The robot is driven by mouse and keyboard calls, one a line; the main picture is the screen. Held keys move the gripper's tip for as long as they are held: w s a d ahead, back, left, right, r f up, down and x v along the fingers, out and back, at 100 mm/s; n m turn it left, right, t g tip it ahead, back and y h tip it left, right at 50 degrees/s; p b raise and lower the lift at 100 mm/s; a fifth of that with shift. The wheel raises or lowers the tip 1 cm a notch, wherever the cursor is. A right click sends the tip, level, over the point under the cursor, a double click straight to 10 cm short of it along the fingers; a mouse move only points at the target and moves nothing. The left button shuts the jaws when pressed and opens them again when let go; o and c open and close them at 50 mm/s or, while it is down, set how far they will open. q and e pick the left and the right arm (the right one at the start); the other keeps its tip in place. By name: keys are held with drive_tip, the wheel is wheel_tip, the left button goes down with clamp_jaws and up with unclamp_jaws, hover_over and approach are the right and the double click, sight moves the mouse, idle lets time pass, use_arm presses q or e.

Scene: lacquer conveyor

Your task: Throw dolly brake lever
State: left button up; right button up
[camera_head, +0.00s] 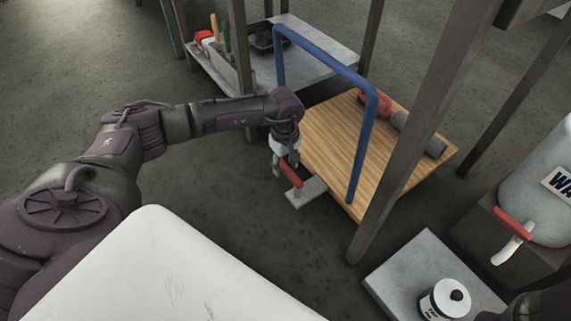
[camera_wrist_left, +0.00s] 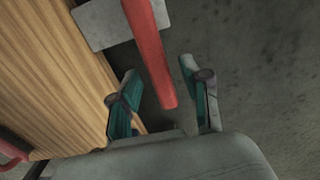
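The dolly has a wooden deck (camera_head: 325,140) and a blue push handle (camera_head: 318,48). Its red brake lever (camera_head: 291,174) stands at the deck's near left edge, over a pale grey plate (camera_head: 306,193). My left gripper (camera_head: 284,170) is at the lever, pointing down. In the left wrist view the red lever (camera_wrist_left: 148,50) runs down from the top, with its end between the two spread fingers (camera_wrist_left: 160,78). Gaps show on both sides of the lever, so the gripper is open. The deck (camera_wrist_left: 45,70) lies to the left there. My right gripper is not in view.
A red and grey cylinder (camera_head: 420,135) lies on the deck. Grey table legs (camera_head: 415,120) stand close around the dolly. A low shelf (camera_head: 310,50) with tools is behind. A tank with a red-handled tap (camera_head: 514,222) and a white can (camera_head: 447,300) are at right.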

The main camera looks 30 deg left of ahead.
use_arm(q)
clamp_jaws()
